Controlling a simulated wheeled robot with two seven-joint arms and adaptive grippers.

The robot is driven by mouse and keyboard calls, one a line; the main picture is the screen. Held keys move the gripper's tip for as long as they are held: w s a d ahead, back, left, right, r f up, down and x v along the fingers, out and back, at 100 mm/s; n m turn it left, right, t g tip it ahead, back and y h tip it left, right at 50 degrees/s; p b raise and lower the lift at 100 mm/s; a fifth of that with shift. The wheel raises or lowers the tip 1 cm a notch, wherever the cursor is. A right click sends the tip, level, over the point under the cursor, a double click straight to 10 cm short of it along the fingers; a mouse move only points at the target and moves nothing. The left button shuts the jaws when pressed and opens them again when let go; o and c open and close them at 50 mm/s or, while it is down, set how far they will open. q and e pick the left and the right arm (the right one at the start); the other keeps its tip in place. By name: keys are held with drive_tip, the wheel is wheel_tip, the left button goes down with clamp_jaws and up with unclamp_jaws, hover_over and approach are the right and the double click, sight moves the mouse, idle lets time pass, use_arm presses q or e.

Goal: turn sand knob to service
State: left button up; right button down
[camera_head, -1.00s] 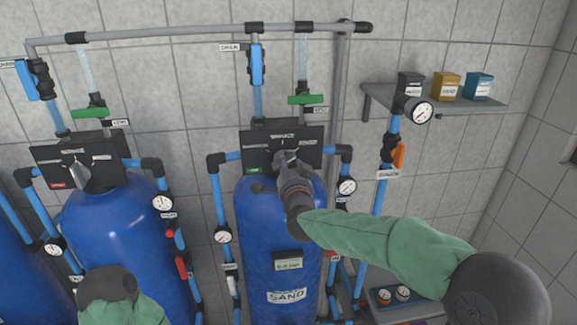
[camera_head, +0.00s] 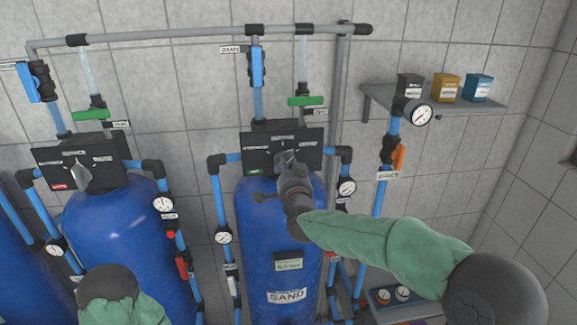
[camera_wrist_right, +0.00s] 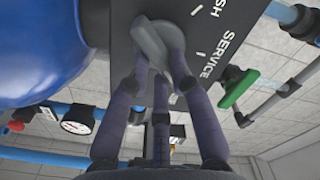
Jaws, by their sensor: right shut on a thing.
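The sand tank (camera_head: 270,225) is blue with a SAND label and stands in the middle of the head view. Its black control panel (camera_head: 256,158) sits on top. The grey sand knob (camera_wrist_right: 152,42) shows in the right wrist view, with the words SERVICE and one ending in SH printed beside it. My right gripper (camera_head: 287,162) reaches the panel, and its fingers (camera_wrist_right: 160,75) are shut around the knob. In the head view the gripper mostly hides the knob. My left arm shows at the lower left, but its gripper is not visible.
A second blue tank (camera_head: 125,235) with its own panel (camera_head: 80,165) and knob stands to the left. Blue pipes, gauges (camera_head: 347,187) and green valve handles (camera_head: 305,101) surround the panel. A wall shelf (camera_head: 440,105) with small boxes is at the right.

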drive_tip(key=shift+a+r+n+p, duration=0.1)
drive_tip(key=shift+n+p, duration=0.75)
drive_tip(key=shift+n, duration=1.3)
drive_tip(key=shift+a+r+n+p, duration=0.1)
drive_tip(key=shift+n+p, duration=0.7)
drive_tip(key=shift+n, duration=1.35)
drive_tip(key=c, duration=1.1)
unclamp_jaws()
drive_tip(key=s+d, duration=0.1)
drive_tip(key=s, duration=1.1)
